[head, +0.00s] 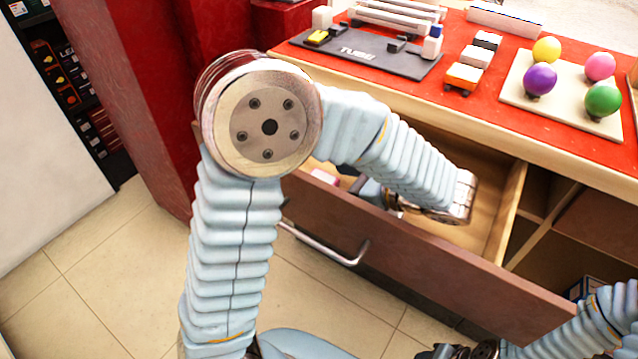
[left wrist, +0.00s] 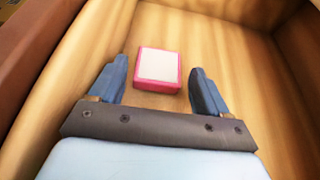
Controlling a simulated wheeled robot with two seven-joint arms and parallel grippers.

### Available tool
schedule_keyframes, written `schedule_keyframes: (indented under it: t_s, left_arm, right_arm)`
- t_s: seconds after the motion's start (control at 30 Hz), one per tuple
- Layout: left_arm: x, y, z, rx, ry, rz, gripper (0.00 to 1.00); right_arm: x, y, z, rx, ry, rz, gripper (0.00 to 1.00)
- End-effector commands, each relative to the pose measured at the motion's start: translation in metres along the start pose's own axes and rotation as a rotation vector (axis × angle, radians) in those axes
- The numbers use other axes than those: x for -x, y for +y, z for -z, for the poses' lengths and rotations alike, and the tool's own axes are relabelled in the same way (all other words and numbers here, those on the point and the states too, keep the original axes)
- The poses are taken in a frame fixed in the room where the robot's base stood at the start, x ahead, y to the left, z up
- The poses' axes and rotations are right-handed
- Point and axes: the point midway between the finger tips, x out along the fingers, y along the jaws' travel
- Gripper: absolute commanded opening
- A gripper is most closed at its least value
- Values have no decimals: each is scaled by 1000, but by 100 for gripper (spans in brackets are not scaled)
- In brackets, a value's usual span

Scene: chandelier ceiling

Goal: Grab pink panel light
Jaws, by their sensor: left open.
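The pink panel light (left wrist: 158,66) is a small square with a pink rim and a white face. It lies on the wooden floor of the open drawer, and part of it shows pink in the head view (head: 325,176). My left gripper (left wrist: 160,85) is open and reaches into the drawer. Its two blue fingers stand apart, one on each side of the light's near end, with visible gaps and no contact seen. In the head view my left gripper (head: 370,190) is partly hidden by the drawer front and my arm. My right arm is at the bottom right, its gripper (head: 462,350) only partly shown.
The drawer front (head: 420,255) with its metal handle (head: 325,245) stands pulled out below the red counter (head: 470,110). A black tray (head: 365,52) and a board with colored balls (head: 565,92) sit on the counter. The drawer floor around the light is clear.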

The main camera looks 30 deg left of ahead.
Motion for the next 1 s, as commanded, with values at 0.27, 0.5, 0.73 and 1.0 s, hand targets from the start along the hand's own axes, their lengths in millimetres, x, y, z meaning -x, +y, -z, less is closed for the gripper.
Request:
schedule_keyframes:
  t_s: [0.27,0.5,0.73,1.0]
  left_arm:
    - [-37,0,0,0,-1,-3,77]
    - [-49,0,0,0,0,1,77]
    - [-48,0,0,-1,-1,0,51]
    - [-48,0,0,0,-1,0,37]
  right_arm:
    - [0,0,0,0,0,0,43]
    - [0,0,0,0,0,0,43]
    - [0,0,0,0,0,0,43]
    - [0,0,0,0,0,0,43]
